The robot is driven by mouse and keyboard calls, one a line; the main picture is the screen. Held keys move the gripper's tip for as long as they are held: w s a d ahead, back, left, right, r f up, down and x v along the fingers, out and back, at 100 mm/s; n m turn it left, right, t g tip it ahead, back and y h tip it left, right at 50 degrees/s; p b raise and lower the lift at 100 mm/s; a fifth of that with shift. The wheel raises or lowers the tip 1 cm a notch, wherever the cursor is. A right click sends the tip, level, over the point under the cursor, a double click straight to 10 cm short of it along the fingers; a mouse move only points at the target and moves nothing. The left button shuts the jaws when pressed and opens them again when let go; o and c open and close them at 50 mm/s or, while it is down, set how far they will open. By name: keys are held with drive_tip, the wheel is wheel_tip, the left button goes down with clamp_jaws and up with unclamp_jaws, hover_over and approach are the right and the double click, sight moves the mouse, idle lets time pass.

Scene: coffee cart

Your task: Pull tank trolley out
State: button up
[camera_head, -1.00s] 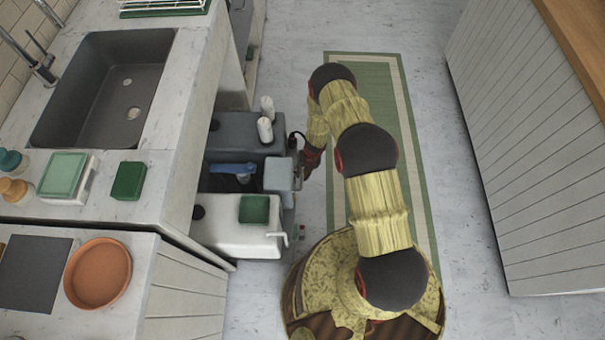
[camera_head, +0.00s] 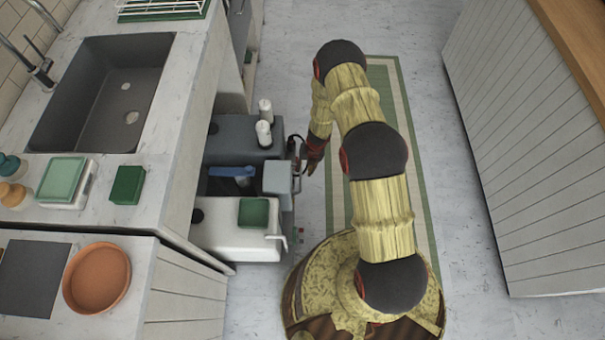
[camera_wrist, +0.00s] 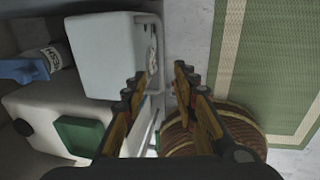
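The tank trolley stands low under the counter at the left of the rug. It carries a dark grey tank (camera_head: 243,140), a white tank (camera_head: 235,243) and a pale grey box (camera_head: 277,178) between them. A thin pale handle bar (camera_wrist: 158,58) stands at its outer side. My gripper (camera_head: 304,166) is beside this outer side, close to the pale box. In the wrist view, my gripper (camera_wrist: 161,74) has its fingers apart, with the bar running between them nearer the left finger. Contact with the bar cannot be made out.
A green striped rug (camera_head: 388,90) lies on the floor right of the trolley. White panelled cabinets (camera_head: 520,150) bound the right side. The counter (camera_head: 165,185) with the sink overhangs the left. White bottles (camera_head: 263,133) stand on the grey tank.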

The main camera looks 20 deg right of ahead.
drive_tip(key=shift+s+d+r, duration=0.1)
drive_tip(key=shift+d+r, duration=0.1)
drive_tip(key=shift+r, duration=0.75)
drive_tip(key=shift+s+d+r, duration=0.1)
drive_tip(key=shift+d+r, duration=0.05)
drive_tip(key=shift+r, duration=0.8)
drive_tip(key=shift+w, duration=0.1)
